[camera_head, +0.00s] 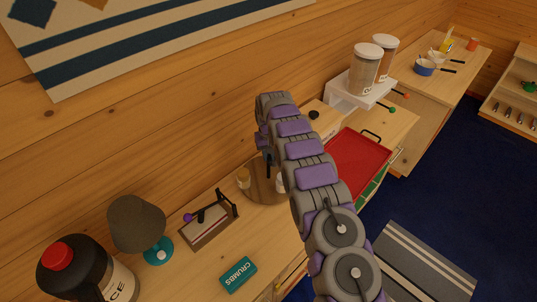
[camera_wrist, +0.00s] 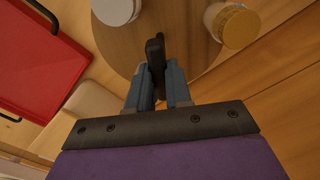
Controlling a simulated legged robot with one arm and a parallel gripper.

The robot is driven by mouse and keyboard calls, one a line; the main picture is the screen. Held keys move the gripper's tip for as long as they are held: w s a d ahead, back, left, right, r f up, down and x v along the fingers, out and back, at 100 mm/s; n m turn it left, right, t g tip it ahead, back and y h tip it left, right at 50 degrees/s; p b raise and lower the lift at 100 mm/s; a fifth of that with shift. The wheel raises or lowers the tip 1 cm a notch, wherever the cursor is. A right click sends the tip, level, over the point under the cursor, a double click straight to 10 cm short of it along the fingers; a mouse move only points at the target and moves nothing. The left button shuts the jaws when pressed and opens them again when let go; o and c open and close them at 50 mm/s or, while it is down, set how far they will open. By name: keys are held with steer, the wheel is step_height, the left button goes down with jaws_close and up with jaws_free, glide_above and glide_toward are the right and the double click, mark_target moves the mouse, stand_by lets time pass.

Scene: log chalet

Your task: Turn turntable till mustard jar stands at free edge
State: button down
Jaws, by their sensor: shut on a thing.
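The turntable (camera_head: 262,190) is a round wooden disc on the counter. It also shows at the top of the wrist view (camera_wrist: 180,22). A jar with yellowish contents (camera_wrist: 238,27), seemingly the mustard jar, stands near its rim at the right in the wrist view and at its left in the head view (camera_head: 243,178). A white-topped jar (camera_wrist: 117,10) stands on the other side, partly behind my arm in the head view (camera_head: 281,184). My gripper (camera_wrist: 158,85) is shut on a dark upright peg (camera_wrist: 154,50) at the turntable's edge.
A red tray (camera_head: 357,163) lies right of my arm; it is at the left in the wrist view. The log wall is close behind.

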steer(key=shift+w+r+n, duration=0.1)
steer(key=shift+n, duration=0.9)
steer(key=shift+w+r+n, duration=0.1)
steer(key=shift+n, duration=2.8)
steer(key=shift+n+p, duration=0.35)
steer(key=shift+n, duration=2.05)
steer(key=shift+r+n, duration=0.1)
steer(key=shift+n, duration=5)
steer(key=c, duration=1.4)
jaws_free()
steer(key=shift+w, duration=0.1)
steer(key=o, duration=0.4)
steer(key=shift+a+f, duration=0.1)
steer(key=shift+f, duration=0.1)
steer(key=shift+c, duration=0.2)
